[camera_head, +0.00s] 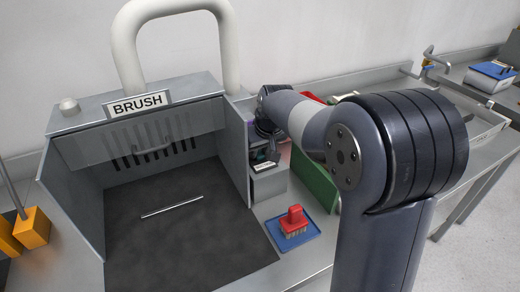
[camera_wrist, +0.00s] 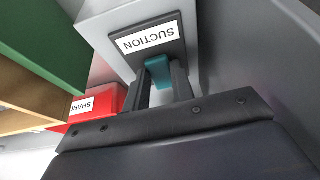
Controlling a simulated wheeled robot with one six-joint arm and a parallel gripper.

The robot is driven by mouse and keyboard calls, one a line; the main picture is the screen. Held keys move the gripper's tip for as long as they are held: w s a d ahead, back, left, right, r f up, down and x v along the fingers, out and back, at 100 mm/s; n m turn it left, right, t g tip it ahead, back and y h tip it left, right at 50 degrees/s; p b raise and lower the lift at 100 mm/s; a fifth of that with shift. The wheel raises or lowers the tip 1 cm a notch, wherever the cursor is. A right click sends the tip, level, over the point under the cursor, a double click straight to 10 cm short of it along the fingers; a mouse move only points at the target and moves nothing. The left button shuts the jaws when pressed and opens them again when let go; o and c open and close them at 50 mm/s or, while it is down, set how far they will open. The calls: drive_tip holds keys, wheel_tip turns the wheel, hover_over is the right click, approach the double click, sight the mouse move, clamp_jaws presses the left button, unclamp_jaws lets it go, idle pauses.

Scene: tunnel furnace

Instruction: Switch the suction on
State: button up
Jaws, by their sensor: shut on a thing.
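The suction switch box (camera_wrist: 105,32) is pale grey with a dark plate and a white SUCTION label (camera_wrist: 150,38), upside down in the wrist view. A teal switch lever (camera_wrist: 158,70) sticks out of the plate below the label. My gripper (camera_wrist: 160,82) has its two dark fingers on either side of the lever and is shut on it. In the head view the suction box (camera_head: 269,186) stands right of the brush booth's side wall, with my gripper (camera_head: 263,155) at its top.
The brush booth (camera_head: 72,205), labelled BRUSH, has a thin white rod (camera_head: 172,206) on its dark floor. A red brush (camera_head: 294,221) sits on a blue mat (camera_head: 275,236). A green panel (camera_head: 316,181) stands close right of the box. A red SHARD-labelled box (camera_wrist: 112,97) is near.

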drive_tip(key=shift+w+r+g+p, duration=0.15)
drive_tip(key=shift+r+g+p, duration=0.2)
drive_tip(key=shift+p, duration=1.2)
drive_tip(key=g+p, duration=0.1)
drive_tip(key=p, duration=0.2)
drive_tip(key=g+h+p, duration=0.1)
drive_tip(key=p, duration=0.2)
drive_tip(key=shift+w+a+r, duration=0.2)
drive_tip(key=shift+w, duration=0.15)
drive_tip(key=shift+w+f+g+h+p, duration=0.15)
drive_tip(key=shift+g+h+p, duration=0.4)
drive_tip(key=shift+p, duration=0.65)
drive_tip(key=shift+f, duration=0.1)
drive_tip(key=o, duration=1)
wheel_tip(320, 180, up, 11)
drive_tip(key=shift+f+b, duration=0.15)
drive_tip(key=shift+b, duration=0.5)
